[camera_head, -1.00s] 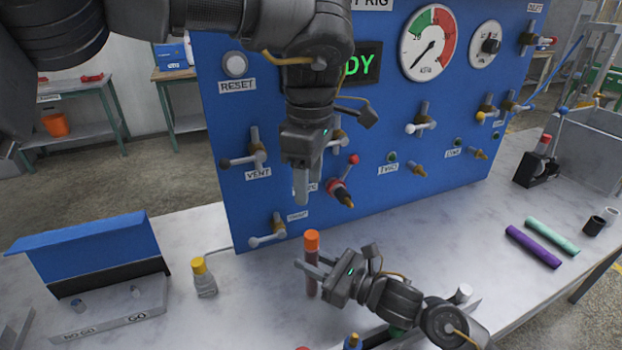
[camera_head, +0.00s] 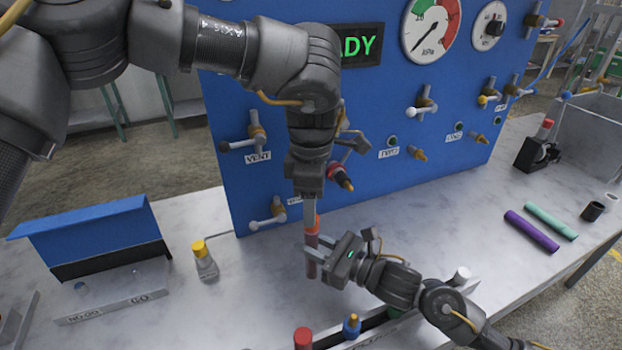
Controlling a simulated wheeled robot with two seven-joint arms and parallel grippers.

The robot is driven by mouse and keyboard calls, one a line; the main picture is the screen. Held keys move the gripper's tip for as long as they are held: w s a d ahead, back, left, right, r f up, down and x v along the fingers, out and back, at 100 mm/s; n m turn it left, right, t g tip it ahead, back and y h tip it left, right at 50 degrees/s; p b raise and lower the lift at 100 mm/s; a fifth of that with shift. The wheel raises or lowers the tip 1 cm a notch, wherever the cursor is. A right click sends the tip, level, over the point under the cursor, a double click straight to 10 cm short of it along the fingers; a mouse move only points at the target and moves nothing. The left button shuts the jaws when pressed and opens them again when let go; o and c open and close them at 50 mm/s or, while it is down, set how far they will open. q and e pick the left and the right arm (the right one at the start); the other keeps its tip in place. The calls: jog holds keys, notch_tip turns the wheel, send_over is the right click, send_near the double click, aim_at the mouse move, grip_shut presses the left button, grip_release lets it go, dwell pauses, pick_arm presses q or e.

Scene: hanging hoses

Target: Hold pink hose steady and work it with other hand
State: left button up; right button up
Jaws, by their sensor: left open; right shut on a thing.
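The pink hose (camera_head: 311,270) stands upright above the bench, a dull pink tube with an orange upper end (camera_head: 313,228). My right gripper (camera_head: 318,255) comes in from the right and is shut on the hose below the orange end. My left gripper (camera_head: 310,212) points straight down from above, open, with its fingers at the orange end. Its fingers overlap the orange end in the picture; I cannot tell whether they touch it. The hose's lower end is close to the bench, and contact there is unclear.
The blue panel (camera_head: 370,185) with levers and ports stands behind. A yellow-capped bottle (camera_head: 205,262) and a GO/NO GO block (camera_head: 115,298) are left. A purple hose (camera_head: 531,232) and a mint hose (camera_head: 551,220) lie right. A red-topped piece (camera_head: 303,338) stands in front.

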pick_arm(q)
jog(key=shift+f, duration=1.75)
jog(key=shift+c, duration=0.3)
jog(key=c, duration=1)
